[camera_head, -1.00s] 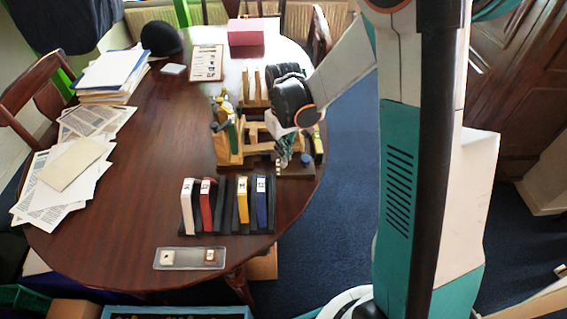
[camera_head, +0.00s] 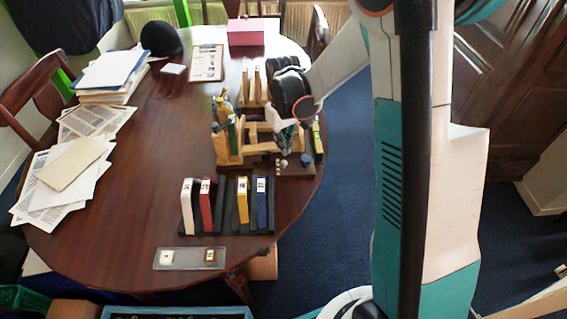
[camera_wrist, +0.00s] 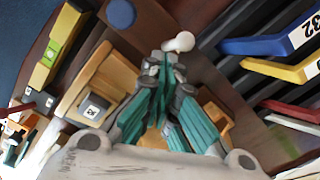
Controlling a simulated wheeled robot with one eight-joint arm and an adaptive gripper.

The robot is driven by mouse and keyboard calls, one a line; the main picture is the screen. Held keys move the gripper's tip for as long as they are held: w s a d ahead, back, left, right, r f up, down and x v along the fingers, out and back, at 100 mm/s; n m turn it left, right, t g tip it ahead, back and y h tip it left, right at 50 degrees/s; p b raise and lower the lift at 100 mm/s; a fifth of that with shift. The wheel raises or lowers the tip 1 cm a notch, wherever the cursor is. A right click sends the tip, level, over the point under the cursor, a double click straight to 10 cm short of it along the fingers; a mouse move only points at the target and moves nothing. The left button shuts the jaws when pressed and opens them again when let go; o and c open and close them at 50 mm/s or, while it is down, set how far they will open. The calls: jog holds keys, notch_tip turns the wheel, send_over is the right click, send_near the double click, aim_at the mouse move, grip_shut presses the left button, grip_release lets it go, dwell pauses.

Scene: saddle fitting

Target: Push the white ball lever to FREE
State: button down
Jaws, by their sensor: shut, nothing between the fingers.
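The white ball lever (camera_wrist: 180,42) shows in the wrist view just beyond my fingertips. Its ball end sits to the right of the tips, very close; I cannot tell if they touch. In the head view it is a small pale ball (camera_head: 283,162) at the front of the wooden fixture (camera_head: 229,157). My gripper (camera_wrist: 164,62) is shut, with nothing between its teal fingers, and reaches down at the fixture's front right. It also shows in the head view (camera_head: 284,145), partly covered by my wrist. No FREE marking is readable.
A blue round knob (camera_wrist: 121,13) stands left of the lever in the wrist view. A yellow-green bar (camera_wrist: 60,45) lies farther left. Slotted dark racks hold coloured plates, including a blue one (camera_head: 262,203). A grey tray (camera_head: 190,258) lies in front; the table's left middle is clear.

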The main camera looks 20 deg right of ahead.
jog(key=shift+w+d, duration=0.3)
jog(key=shift+w, duration=0.6)
jog(key=shift+s, duration=0.15)
jog(key=shift+s+a, duration=0.15)
jog(key=shift+s, duration=0.3)
notch_tip(320, 180, up, 7)
jog(key=p, duration=0.4)
dwell(0.6)
dwell(0.3)
jog(key=s+a+r+m+t, duration=0.1)
jog(key=s+r+t, duration=0.2)
jog(key=s+r, duration=0.85)
jog(key=s+a+r+m+t, duration=0.1)
jog(key=s+r+t, duration=0.3)
jog(key=s, duration=0.6)
jog(key=shift+s+a+r, duration=0.15)
jog(key=shift+s+r, duration=0.05)
jog(key=shift+r, duration=0.1)
